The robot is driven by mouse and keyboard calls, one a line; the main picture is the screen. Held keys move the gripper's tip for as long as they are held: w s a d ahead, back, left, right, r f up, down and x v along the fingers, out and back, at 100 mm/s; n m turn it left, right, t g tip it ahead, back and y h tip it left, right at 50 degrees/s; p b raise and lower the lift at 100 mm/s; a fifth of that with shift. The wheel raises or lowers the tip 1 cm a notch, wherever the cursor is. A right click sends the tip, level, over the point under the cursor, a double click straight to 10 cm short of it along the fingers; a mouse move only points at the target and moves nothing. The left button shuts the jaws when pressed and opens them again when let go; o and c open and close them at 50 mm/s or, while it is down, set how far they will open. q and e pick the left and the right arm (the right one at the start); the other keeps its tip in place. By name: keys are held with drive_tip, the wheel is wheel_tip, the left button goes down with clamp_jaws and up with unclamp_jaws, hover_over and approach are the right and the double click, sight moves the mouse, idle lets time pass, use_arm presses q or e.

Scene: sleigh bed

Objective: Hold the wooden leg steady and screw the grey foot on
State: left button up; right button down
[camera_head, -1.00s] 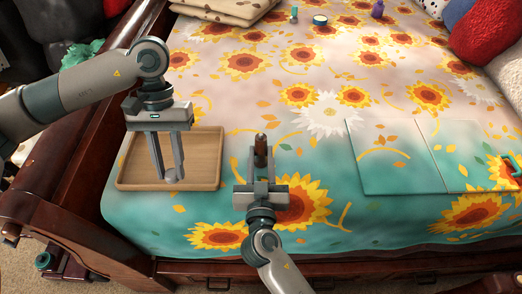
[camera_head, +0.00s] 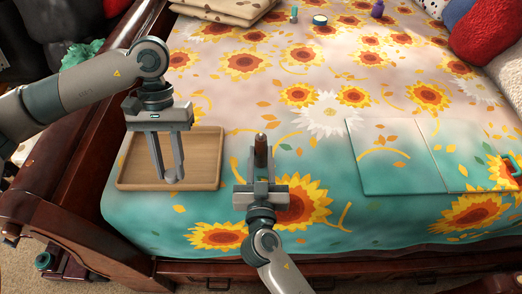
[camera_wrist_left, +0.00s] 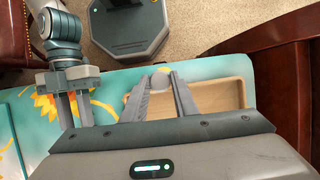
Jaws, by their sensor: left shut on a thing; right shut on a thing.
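The grey foot (camera_head: 171,177) is a small rounded piece low over the wooden tray (camera_head: 207,150). My left gripper (camera_head: 172,174) points down and is shut on the foot. The foot also shows between the fingertips in the left wrist view (camera_wrist_left: 160,70). I cannot tell whether the foot still touches the tray. The wooden leg (camera_head: 261,140) is dark brown with a paler tip, held to the right of the tray. My right gripper (camera_head: 261,156) is shut on it, and its fingers hide most of the leg. The foot and the leg are well apart.
A flat pale green folder-like panel (camera_head: 400,165) lies on the bed at right. The dark wooden bed frame (camera_head: 75,190) rises at left. The middle of the sunflower cover is clear.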

use_arm(q)
drive_tip(key=shift+f, duration=0.25)
idle(0.4)
idle(0.5)
drive_tip(key=w+d+r+m+t+y, duration=0.1)
drive_tip(key=w+d+r+m+t, duration=0.1)
drive_tip(key=d+m, duration=0.5)
drive_tip(key=w+d+r+m+t+y, duration=0.2)
drive_tip(key=w+d+r+m, duration=0.2)
drive_tip(key=d+m, duration=0.3)
drive_tip(key=w+d+r+m+t+y, duration=0.1)
drive_tip(key=w+d+r+m, duration=0.2)
drive_tip(key=d+m, duration=0.4)
drive_tip(key=d+r, duration=0.1)
drive_tip(key=d, duration=0.1)
drive_tip(key=shift+d+r+t, duration=0.2)
drive_tip(key=shift+d+t, duration=0.2)
idle(0.9)
drive_tip(key=shift+w, duration=0.1)
